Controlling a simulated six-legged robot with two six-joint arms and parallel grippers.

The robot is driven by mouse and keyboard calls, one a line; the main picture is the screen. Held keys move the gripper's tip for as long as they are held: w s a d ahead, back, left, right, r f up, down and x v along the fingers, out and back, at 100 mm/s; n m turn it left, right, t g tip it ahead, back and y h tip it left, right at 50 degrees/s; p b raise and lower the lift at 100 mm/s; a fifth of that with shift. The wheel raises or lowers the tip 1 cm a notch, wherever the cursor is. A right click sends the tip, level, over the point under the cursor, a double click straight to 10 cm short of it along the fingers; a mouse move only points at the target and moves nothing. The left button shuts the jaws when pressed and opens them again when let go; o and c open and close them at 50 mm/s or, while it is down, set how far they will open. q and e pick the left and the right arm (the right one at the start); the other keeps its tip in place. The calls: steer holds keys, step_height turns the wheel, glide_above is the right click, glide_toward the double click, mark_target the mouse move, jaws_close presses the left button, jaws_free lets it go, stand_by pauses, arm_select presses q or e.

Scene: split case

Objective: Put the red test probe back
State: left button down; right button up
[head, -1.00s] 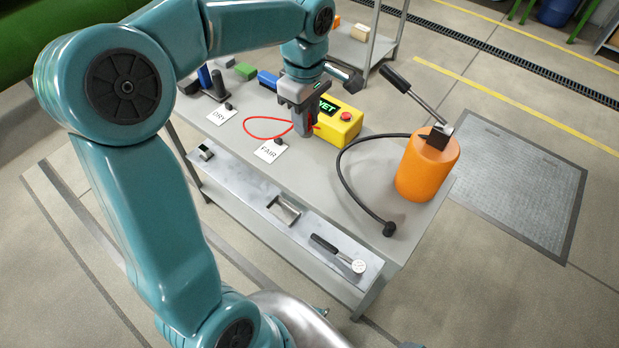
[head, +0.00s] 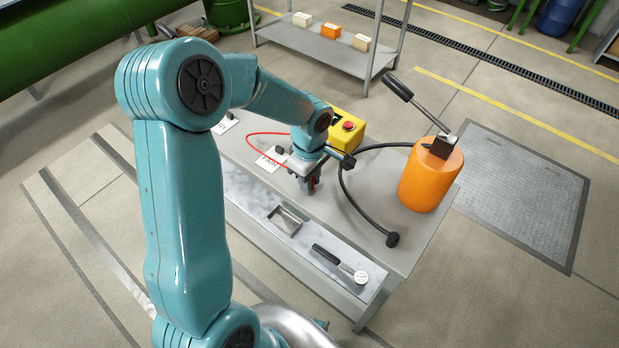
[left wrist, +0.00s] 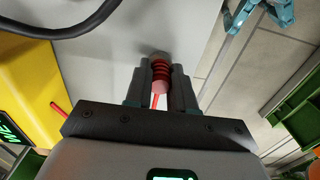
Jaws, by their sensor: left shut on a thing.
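The red test probe (left wrist: 160,75) shows in the left wrist view as a ribbed red body with a paler end. My left gripper (left wrist: 160,88) is shut on it. In the head view my left gripper (head: 307,186) points down over the front part of the grey bench top, in front of the yellow box. The probe is mostly hidden there by the fingers and wrist. A thin red lead (head: 258,137) loops on the bench left of the gripper. The yellow box (head: 350,138) with a red button stands behind my wrist, partly covered by it.
An orange cylinder (head: 430,185) with a lever stands at the bench's right end, with a black hose (head: 345,190) curving from it. A lower front ledge holds a metal tray (head: 285,220) and a black-handled gauge (head: 340,263). A card (head: 268,161) lies left of the gripper.

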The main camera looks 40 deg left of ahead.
arm_select(q)
steer(key=shift+s+f, duration=0.1)
steer(key=shift+f, duration=0.05)
steer(key=c, duration=1)
jaws_free()
steer(key=shift+o, duration=0.2)
steer(key=shift+r, duration=0.45)
step_height(320, 180, up, 12)
steer(key=shift+f+p, duration=0.2)
steer(key=shift+p, duration=0.1)
